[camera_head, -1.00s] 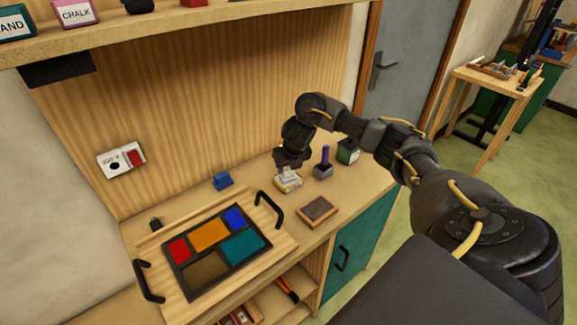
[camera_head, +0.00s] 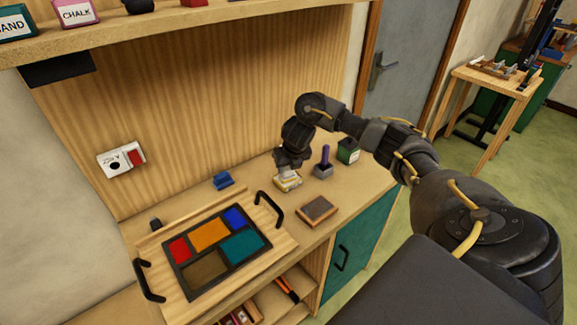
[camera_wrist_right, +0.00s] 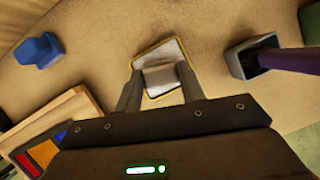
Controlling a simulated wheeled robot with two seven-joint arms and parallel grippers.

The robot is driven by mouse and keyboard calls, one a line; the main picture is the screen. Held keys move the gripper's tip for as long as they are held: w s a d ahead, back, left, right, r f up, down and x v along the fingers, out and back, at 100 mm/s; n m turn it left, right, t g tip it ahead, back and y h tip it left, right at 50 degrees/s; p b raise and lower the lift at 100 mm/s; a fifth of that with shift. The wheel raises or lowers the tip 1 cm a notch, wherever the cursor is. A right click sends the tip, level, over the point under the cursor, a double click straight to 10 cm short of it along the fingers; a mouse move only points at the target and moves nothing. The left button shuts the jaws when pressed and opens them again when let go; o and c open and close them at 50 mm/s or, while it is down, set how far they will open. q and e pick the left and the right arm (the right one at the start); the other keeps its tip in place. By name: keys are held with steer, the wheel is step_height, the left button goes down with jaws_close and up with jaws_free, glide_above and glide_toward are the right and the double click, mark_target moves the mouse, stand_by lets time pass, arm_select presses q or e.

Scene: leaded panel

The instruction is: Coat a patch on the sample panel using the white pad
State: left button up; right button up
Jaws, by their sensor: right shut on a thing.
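The white pad (camera_head: 288,181) is a small block with a yellowish rim and a pale grip, standing on the bench behind the coloured panel. My right gripper (camera_wrist_right: 158,82) comes down on it from above. In the right wrist view its fingers are shut on the grip of the pad (camera_wrist_right: 167,53). The sample panel (camera_head: 184,265), dark-framed with red, orange, blue, teal and brown patches, lies on a wooden board to the left. Part of it shows in the right wrist view (camera_wrist_right: 38,152). My left gripper is out of view.
A blue block (camera_head: 222,181) stands behind the panel's board. A grey holder with a purple handle (camera_head: 324,160) and a green box (camera_head: 348,151) stand right of the pad. A brown wood-edged block (camera_head: 317,210) lies in front. Black handles (camera_head: 270,211) rise beside the board.

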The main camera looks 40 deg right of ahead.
mark_target(288, 169)
step_height(288, 169, up, 7)
steer(key=p, duration=0.6)
stand_by(0.9)
